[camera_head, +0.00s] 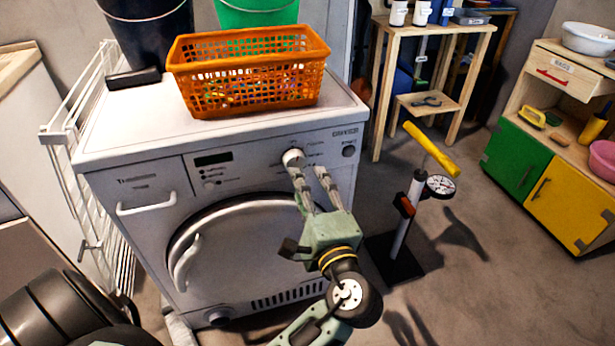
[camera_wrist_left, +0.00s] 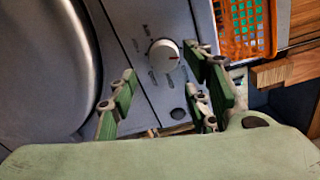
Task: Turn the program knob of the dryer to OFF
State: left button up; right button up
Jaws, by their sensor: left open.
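The dryer (camera_head: 240,262) is a white front-loading machine with a round door and a control panel along its top front. Its program knob (camera_head: 293,157) is a round white dial on the right half of the panel. In the left wrist view the knob (camera_wrist_left: 163,55) shows a small red mark toward its right side and printed labels around it. My left gripper (camera_head: 309,172) is open in front of the panel, its fingertips just below and right of the knob. In the left wrist view the fingers (camera_wrist_left: 160,88) stand apart with nothing between them. My right gripper is not in view.
An orange basket (camera_head: 248,92) and a dark flat object (camera_head: 133,78) sit on the dryer's top. A white drying rack (camera_head: 98,180) stands at the left. A yellow-handled floor pump (camera_head: 403,215) stands right of the dryer. A wooden table (camera_head: 432,32) stands behind.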

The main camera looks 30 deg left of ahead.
aim_at(295, 161)
pick_arm(q)
jog(key=x, duration=0.6)
jog(key=shift+w+a, duration=0.2)
